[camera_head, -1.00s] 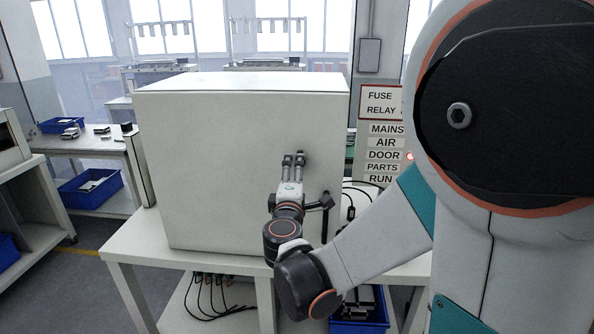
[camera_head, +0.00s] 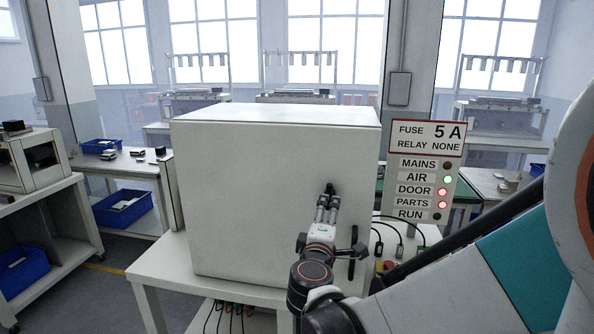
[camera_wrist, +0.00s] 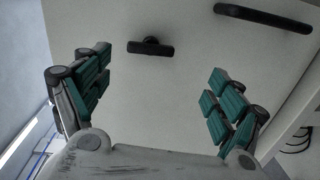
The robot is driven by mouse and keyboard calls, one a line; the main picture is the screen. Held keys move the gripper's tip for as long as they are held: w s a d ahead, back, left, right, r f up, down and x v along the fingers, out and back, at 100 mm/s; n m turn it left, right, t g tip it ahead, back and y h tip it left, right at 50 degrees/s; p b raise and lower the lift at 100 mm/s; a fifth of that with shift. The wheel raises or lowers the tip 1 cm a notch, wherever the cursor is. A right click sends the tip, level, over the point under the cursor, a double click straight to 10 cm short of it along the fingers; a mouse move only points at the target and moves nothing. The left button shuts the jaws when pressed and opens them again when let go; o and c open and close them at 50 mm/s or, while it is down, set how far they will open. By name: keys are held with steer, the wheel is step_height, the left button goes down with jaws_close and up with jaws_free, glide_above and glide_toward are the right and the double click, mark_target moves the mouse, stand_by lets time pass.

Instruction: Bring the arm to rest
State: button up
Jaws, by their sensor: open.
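My gripper (camera_head: 326,197) is in front of the closed face of a white cabinet (camera_head: 250,205), towards its right side. In the wrist view my gripper (camera_wrist: 158,75) has its two green-padded fingers spread wide with nothing between them. A black latch or knob (camera_wrist: 150,48) on the cabinet face shows beyond the fingers, apart from them. It also shows in the head view (camera_head: 330,187), just above the fingertips. My arm reaches in from the lower right, and its near link fills the right edge.
The cabinet stands on a white table (camera_head: 155,270). A black bar handle (camera_wrist: 263,17) is on its face. A sign panel (camera_head: 425,170) at right has lit lamps at AIR, DOOR and PARTS. Cables (camera_head: 395,238) lie right of the cabinet. Blue bins (camera_head: 122,207) sit at left.

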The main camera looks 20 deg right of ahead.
steer(key=s+a+f+m+g+y, duration=0.3)
steer(key=s+a+m+y, duration=0.2)
steer(key=s, duration=0.5)
steer(key=s+a+f+m+g+y, duration=0.4)
steer(key=s+a, duration=0.4)
steer(key=s, duration=0.3)
steer(key=shift+s+a+m+y, duration=0.25)
steer(key=shift+m+y, duration=0.15)
steer(key=shift+m, duration=0.1)
steer(key=shift+f, duration=0.1)
